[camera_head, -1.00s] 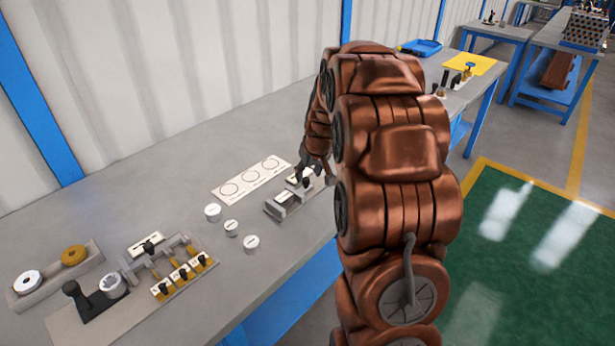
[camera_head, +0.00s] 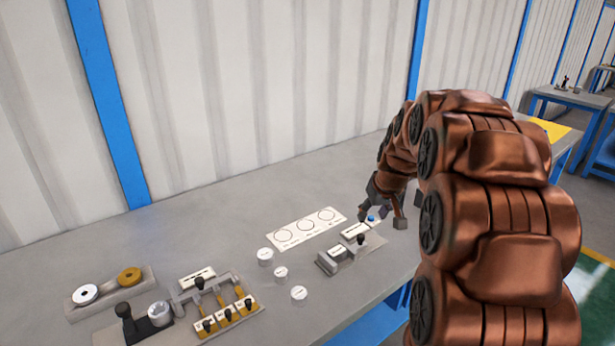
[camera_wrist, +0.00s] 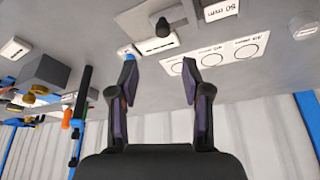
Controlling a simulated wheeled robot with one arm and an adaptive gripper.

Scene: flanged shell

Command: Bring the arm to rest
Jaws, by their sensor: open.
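My gripper (camera_head: 381,212) is at the end of my copper-coloured arm, above the grey workbench (camera_head: 250,205) near its right part. In the wrist view my gripper (camera_wrist: 160,66) shows two dark fingers spread apart with nothing between them. A grey fixture with a black knob (camera_head: 360,239) stands on the bench just left of and nearer than my gripper. A small blue-topped piece (camera_head: 372,219) shows close by the fingers; I cannot tell how far below them it is.
A white card with three circles (camera_head: 306,229) lies left of my gripper. Three white round pieces (camera_head: 281,273) stand in front of it. A clamp fixture (camera_head: 215,305) and a tray with white and gold rings (camera_head: 110,293) are farther left. A corrugated wall (camera_head: 270,80) rises behind.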

